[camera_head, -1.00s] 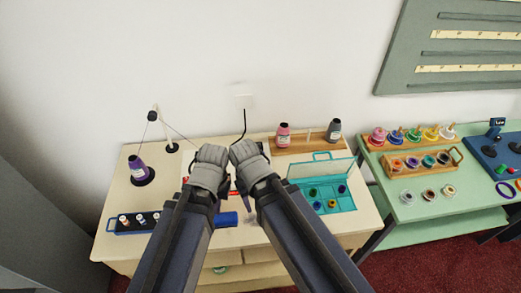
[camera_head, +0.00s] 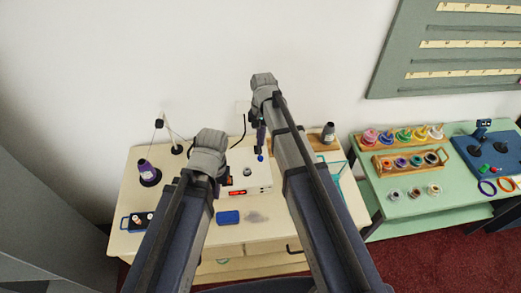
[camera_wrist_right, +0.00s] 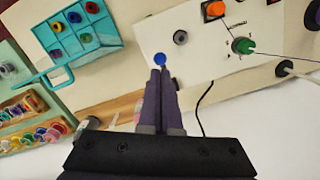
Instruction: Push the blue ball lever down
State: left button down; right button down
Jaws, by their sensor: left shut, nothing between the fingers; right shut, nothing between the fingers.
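The blue ball (camera_head: 260,157) of the lever shows at the back of a white control box (camera_head: 262,181). In the right wrist view the ball (camera_wrist_right: 159,59) is right at the tips of my right gripper (camera_wrist_right: 160,74). My right gripper (camera_head: 260,147) is shut and empty, pointing down over the ball. I cannot tell whether the tips touch it, and the lever's stem is hidden. My left gripper (camera_head: 216,188) is shut and empty at the left side of the box, apart from the ball.
A grey knob (camera_wrist_right: 180,37), an orange button (camera_wrist_right: 214,9) and a green knob (camera_wrist_right: 243,46) are on the box. A blue block (camera_head: 228,217) lies in front. My right arm partly hides the teal case (camera_wrist_right: 88,43).

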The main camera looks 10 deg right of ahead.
aim_at(261, 156)
jog(key=shift+w+d+r+m, duration=0.3)
jog(key=shift+w, duration=0.25)
jog(key=shift+f, duration=0.1)
jog(key=f+b, duration=0.6)
jog(key=shift+s+a+f+b, duration=0.2)
jog(key=shift+s+f+b, duration=0.1)
jog(key=shift+f+b, duration=0.1)
